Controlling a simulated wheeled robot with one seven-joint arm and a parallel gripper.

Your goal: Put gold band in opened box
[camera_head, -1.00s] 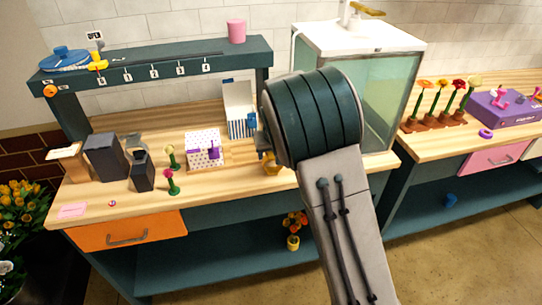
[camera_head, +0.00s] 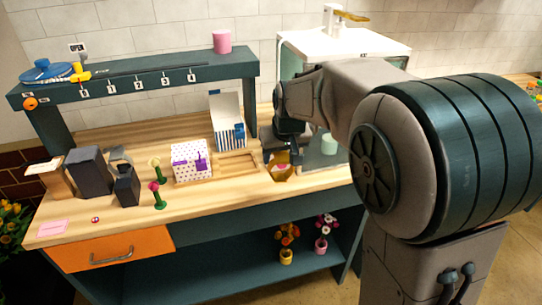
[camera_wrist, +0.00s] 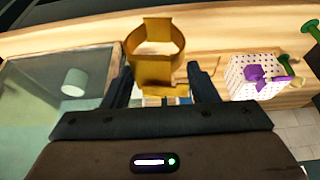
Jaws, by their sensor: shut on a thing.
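The gold band (camera_wrist: 154,68) is a wide golden ring with a flat tab. In the wrist view it stands between the fingers of my gripper (camera_wrist: 160,82), which is shut on it. In the head view the gold band (camera_head: 281,173) shows below my dark gripper (camera_head: 283,153), over the counter's front part; its height is hard to tell. The open box (camera_head: 228,128), striped blue and white with a raised pale lid, stands behind and left of my gripper. Striped and blue parts show low between the fingers in the wrist view, partly hidden.
A dotted box with a purple bow (camera_head: 191,162) and a shallow wooden tray (camera_head: 238,164) lie left of my gripper. A glass-sided tank (camera_head: 340,50) stands right. The front counter strip is mostly clear.

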